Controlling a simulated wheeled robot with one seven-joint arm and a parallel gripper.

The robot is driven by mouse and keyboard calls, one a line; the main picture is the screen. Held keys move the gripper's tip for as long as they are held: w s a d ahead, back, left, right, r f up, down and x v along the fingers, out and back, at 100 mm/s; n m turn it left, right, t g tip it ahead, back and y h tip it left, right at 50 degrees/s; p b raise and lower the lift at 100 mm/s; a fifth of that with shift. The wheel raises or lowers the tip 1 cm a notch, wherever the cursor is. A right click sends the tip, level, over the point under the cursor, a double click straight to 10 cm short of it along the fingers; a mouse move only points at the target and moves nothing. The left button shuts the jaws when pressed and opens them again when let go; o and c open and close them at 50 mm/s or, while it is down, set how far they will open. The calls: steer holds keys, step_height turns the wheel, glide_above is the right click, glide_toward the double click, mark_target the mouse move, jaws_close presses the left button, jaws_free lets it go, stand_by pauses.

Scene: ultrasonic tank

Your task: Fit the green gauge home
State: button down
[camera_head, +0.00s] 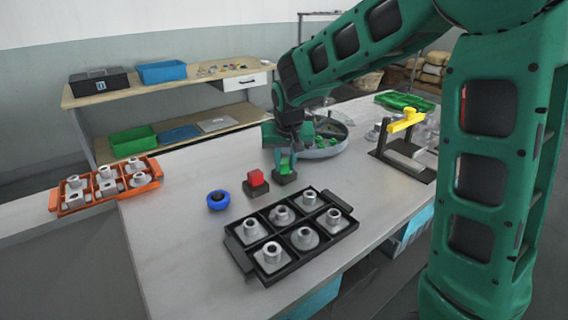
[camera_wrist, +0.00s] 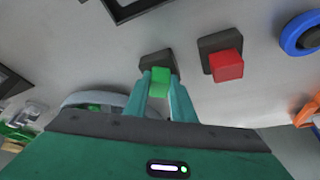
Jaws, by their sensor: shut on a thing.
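The green gauge (camera_wrist: 159,79) is a small green block. My gripper (camera_head: 284,160) is shut on it, with one finger on each side in the wrist view. The gauge is at a dark square base (camera_head: 285,178), which also shows just beyond the fingers in the wrist view (camera_wrist: 156,60). I cannot tell whether the gauge is seated in this base or just above it; the fingers hide its lower part. A red block (camera_head: 256,178) stands in a similar dark base beside it, to the left in the head view.
A blue ring (camera_head: 218,200) lies left of the red block. A black tray (camera_head: 240,262) with several grey parts lies in front. A round metal bowl (camera_head: 338,143) is close behind my gripper. A yellow-topped clamp fixture (camera_head: 403,122) stands right. An orange tray (camera_head: 60,211) is far left.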

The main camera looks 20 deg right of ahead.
stand_by(0.8)
steer(key=c, duration=1.4)
jaws_free()
steer(key=d+v, duration=0.1)
steer(key=v, duration=0.9)
steer(key=shift+a+r, duration=0.3)
steer(key=shift+a, duration=0.15)
steer(key=shift+s+d, duration=0.1)
steer(key=shift+s, duration=0.1)
